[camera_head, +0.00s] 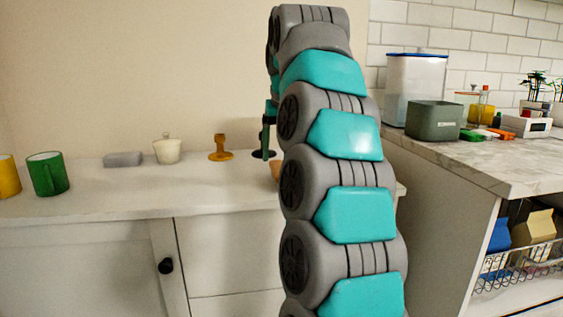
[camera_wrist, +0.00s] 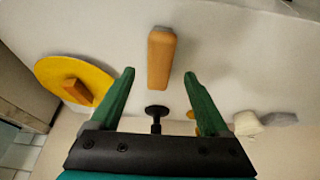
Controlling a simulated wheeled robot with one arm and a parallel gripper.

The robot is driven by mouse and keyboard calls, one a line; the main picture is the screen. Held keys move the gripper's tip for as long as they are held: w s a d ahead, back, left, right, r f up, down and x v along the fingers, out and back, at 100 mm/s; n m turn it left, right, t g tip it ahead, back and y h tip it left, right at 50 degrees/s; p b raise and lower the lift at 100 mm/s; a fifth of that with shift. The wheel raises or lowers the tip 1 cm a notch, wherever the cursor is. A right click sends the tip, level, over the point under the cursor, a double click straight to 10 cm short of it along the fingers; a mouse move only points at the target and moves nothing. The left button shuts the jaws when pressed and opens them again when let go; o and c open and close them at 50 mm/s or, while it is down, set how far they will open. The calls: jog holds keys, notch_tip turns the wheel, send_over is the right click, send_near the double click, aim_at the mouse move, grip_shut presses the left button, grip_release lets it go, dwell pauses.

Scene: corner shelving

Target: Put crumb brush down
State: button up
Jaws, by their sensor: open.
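An elongated orange-brown block (camera_wrist: 160,60), which looks like the crumb brush, is at the centre of the wrist view on the pale counter top. Bristles cannot be made out. My gripper (camera_wrist: 160,73) is open, its green fingers apart on either side of the block's near end with a visible gap to each. In the head view my arm hides most of the gripper. A small orange piece (camera_head: 275,170) shows beside my arm on the white counter (camera_head: 100,200); I cannot tell whether it is the same block.
A yellow disc (camera_wrist: 68,82) with an orange block on it lies left in the wrist view. A higher worktop (camera_head: 480,160) stands right.

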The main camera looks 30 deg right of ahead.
jog(key=p+v, duration=0.3)
jog(key=v, duration=0.2)
jog(key=s+a+f+n+g, duration=0.1)
jog(key=s+a+f, duration=0.4)
jog(key=s+f, duration=0.6)
jog(key=s+a+f+n+g, duration=0.1)
jog(key=s+a+f+g, duration=0.2)
jog(key=s+f, duration=0.8)
jog(key=s+a+f+n+g+y, duration=0.1)
jog(key=s+a+f+g, duration=0.1)
jog(key=s+a+f, duration=0.6)
jog(key=s+f, duration=0.3)
jog(key=s, duration=0.3)
